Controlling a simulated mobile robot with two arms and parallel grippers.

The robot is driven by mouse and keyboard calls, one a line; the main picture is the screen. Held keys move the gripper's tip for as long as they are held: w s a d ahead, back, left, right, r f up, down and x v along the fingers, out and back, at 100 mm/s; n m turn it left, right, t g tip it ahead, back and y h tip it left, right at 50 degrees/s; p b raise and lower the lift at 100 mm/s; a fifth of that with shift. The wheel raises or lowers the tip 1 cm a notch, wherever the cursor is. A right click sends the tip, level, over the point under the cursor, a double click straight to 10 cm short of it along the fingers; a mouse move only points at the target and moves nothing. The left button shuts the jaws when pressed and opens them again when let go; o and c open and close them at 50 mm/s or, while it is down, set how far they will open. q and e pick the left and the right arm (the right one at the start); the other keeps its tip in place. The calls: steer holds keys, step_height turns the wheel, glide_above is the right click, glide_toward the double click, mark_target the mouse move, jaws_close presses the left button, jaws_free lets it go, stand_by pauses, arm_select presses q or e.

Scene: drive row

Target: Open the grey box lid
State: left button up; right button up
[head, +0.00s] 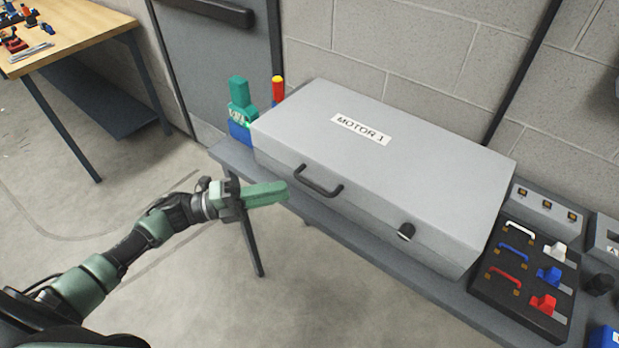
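The grey box (350,205) stands on a narrow grey bench against the wall. Its lid (420,160), labelled "MOTOR 1", is down and closed. A dark bar handle (318,183) is on the front side towards the left, and a round black knob (406,231) is on the front further right. My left gripper (287,192) is in front of the box's left end, just left of the handle. Its green fingers look together with nothing between them, apart from the handle. My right gripper is not in view.
A black panel (489,300) with coloured handles and switches sits right of the box. A green and blue device (240,108) stands behind its left corner. A wooden table (80,30) is at upper left. The floor in front of the bench (442,302) is clear.

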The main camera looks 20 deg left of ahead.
mark_target(312, 184)
arm_select(q)
steer(key=shift+m+g, duration=0.3)
steer(key=shift+m, duration=0.1)
steer(key=p+x, duration=0.1)
steer(key=x, duration=0.1)
steer(key=p+x, duration=0.1)
steer(key=x, duration=0.2)
steer(key=r+x, duration=0.1)
steer(key=x, duration=0.1)
steer(key=shift+s+d+p, duration=0.1)
steer(key=shift+d+p, duration=0.15)
steer(key=shift+p, duration=0.15)
steer(key=shift+d, duration=0.35)
jaws_close()
steer(key=shift+f, duration=0.1)
